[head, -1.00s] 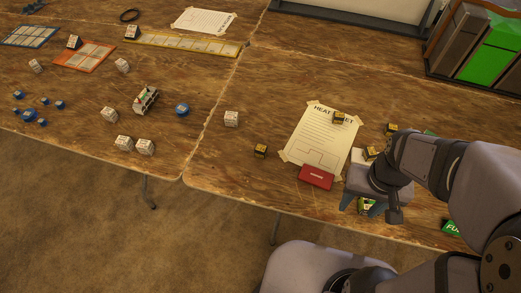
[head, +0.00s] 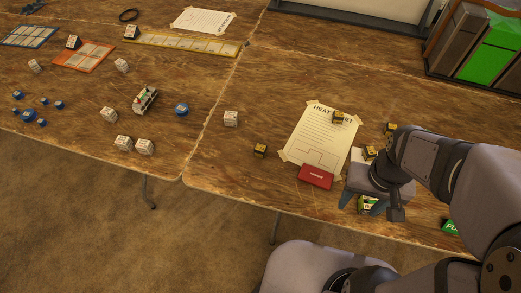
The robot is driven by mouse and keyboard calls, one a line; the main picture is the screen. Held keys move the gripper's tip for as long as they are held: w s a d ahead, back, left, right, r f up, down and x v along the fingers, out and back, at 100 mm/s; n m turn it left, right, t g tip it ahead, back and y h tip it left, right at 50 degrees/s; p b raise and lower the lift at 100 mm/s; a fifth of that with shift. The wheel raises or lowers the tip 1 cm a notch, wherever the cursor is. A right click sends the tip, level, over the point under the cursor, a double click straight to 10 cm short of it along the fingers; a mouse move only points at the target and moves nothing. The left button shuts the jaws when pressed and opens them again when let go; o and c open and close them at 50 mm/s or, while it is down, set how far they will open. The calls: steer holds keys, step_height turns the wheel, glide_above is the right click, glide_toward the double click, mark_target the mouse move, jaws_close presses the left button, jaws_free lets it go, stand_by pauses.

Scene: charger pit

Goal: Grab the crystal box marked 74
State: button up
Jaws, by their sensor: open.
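My gripper (head: 372,205) is open at the front edge of the right table, pointing down. A small green and white box (head: 367,205) shows between its fingers in the picture, partly hidden by the gripper. I cannot tell its height relative to the fingertips. No number 74 is readable on any box. Small black and yellow boxes stand nearby: one left of the sheet (head: 260,150), one on the sheet's top (head: 339,117), and others beside my arm (head: 369,153).
A paper sheet (head: 309,137) and a red box (head: 316,176) lie left of my gripper. A green box (head: 451,228) is partly hidden by my arm at right. White boxes (head: 231,118) and a blue round piece (head: 182,109) are further left. The table's front edge is close.

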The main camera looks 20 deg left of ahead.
step_height(320, 180, up, 4)
steer(key=r+n+t+y+b, duration=0.2)
steer(key=n+t+y+b, duration=0.3)
steer(key=t+b, duration=0.6)
glide_above(260, 153)
steer(key=d, duration=0.2)
steer(key=m+y, duration=0.1)
steer(key=a+m+t+b, duration=0.2)
steer(key=a+t+b, duration=0.1)
steer(key=a+b, duration=0.25)
steer(key=s+d+f+m+t+h+b, duration=0.2)
steer(key=s+d+f+h+b, duration=0.1)
steer(key=s+h+b, duration=0.4)
steer(key=shift+y, duration=0.5)
steer(key=f, duration=0.6)
steer(key=f+p, duration=0.1)
steer(key=f, duration=1.2)
steer(key=shift+s+d+p, duration=0.1)
steer(key=shift+s+p, duration=0.2)
steer(key=shift+p, duration=0.05)
steer(key=shift+w+f, duration=0.15)
steer(key=shift+w, duration=1.05)
steer(key=shift+w+f, duration=0.2)
steer(key=shift+w, duration=1.05)
steer(key=shift+w+f, duration=0.15)
steer(key=shift+w, duration=1.05)
steer(key=c, duration=1.1)
